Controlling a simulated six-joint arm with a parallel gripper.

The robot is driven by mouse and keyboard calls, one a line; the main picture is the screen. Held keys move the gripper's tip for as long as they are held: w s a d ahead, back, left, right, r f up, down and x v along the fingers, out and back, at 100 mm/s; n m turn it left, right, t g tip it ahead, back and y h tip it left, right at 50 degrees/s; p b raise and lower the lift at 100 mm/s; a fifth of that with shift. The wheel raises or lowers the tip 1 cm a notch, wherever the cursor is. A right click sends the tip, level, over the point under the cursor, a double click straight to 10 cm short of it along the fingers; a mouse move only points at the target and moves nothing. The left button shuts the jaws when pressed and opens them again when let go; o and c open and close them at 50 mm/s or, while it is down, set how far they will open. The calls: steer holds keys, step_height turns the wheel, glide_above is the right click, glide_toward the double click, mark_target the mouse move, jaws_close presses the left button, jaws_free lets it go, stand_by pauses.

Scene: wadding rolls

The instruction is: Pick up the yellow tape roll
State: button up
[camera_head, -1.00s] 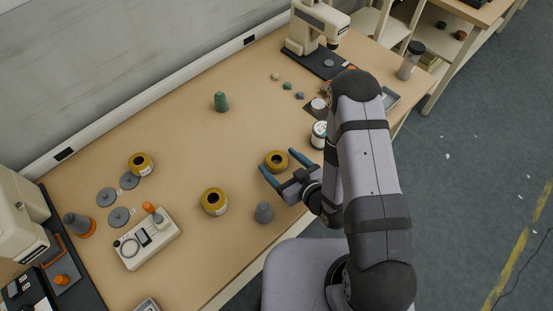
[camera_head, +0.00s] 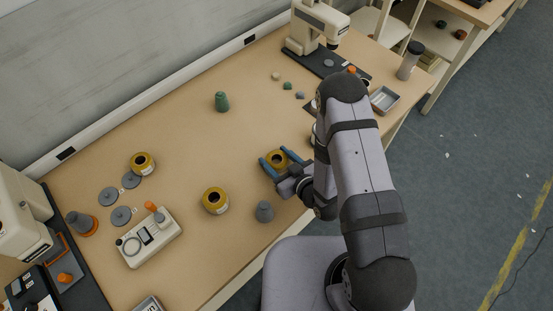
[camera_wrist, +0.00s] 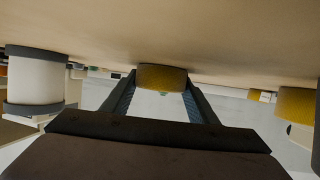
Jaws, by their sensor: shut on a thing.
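A yellow tape roll (camera_head: 278,159) lies flat on the table and sits between the two blue fingers of my gripper (camera_head: 280,160). My gripper is shut on this roll, with a finger on each side of it. In the wrist view the same roll (camera_wrist: 161,77) is between the fingertips (camera_wrist: 161,85), and it appears to be at table level. A second yellow tape roll (camera_head: 215,201) stands apart to the lower left, and a third (camera_head: 143,163) is farther left.
A white spool, partly hidden by my arm, shows in the wrist view (camera_wrist: 34,78). A cream device (camera_head: 148,239) lies at lower left. The table middle is clear.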

mark_target(276, 158)
steer(key=shift+r, duration=0.1)
step_height(276, 158, up, 7)
steer(key=shift+r+b, duration=0.15)
steer(key=shift+b, duration=0.3)
steer(key=shift+r+p, duration=0.95)
steer(key=shift+r, duration=0.35)
